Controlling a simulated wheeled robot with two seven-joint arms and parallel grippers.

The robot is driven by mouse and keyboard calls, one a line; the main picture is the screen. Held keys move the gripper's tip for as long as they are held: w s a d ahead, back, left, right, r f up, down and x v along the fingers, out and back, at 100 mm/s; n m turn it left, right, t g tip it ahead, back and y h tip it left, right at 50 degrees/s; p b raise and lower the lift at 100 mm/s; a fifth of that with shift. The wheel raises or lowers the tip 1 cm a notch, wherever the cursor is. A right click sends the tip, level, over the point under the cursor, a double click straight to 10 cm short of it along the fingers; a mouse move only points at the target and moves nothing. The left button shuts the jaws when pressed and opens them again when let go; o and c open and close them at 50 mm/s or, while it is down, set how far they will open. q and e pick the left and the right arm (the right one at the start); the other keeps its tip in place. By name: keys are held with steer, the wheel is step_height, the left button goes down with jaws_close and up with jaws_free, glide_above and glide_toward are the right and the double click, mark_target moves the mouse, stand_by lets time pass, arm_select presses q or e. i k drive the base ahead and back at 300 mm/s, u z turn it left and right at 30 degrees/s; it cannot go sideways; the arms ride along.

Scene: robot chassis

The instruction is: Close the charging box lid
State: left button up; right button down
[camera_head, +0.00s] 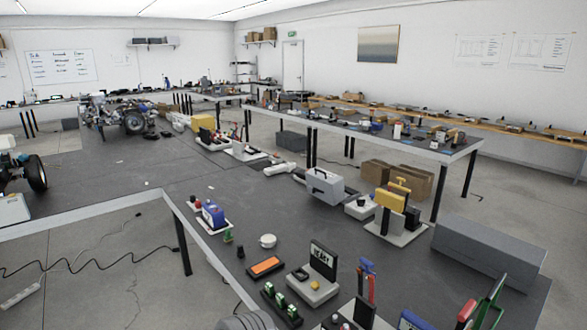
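No object is clearly marked as the charging box. One candidate is a light grey device (313,287) on the near dark table, with an upright dark panel (323,258) bearing white lettering at its back; I cannot tell whether this panel is a lid. Another is a light grey case (325,187) with a dark handle on top, farther back; it looks shut. Neither gripper shows in the head view.
Bare tabletop lies left of the case. Cables (90,262) lie on the floor.

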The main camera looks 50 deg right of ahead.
mark_target(331, 186)
steer(key=i, duration=1.65)
steer(key=z, duration=1.5)
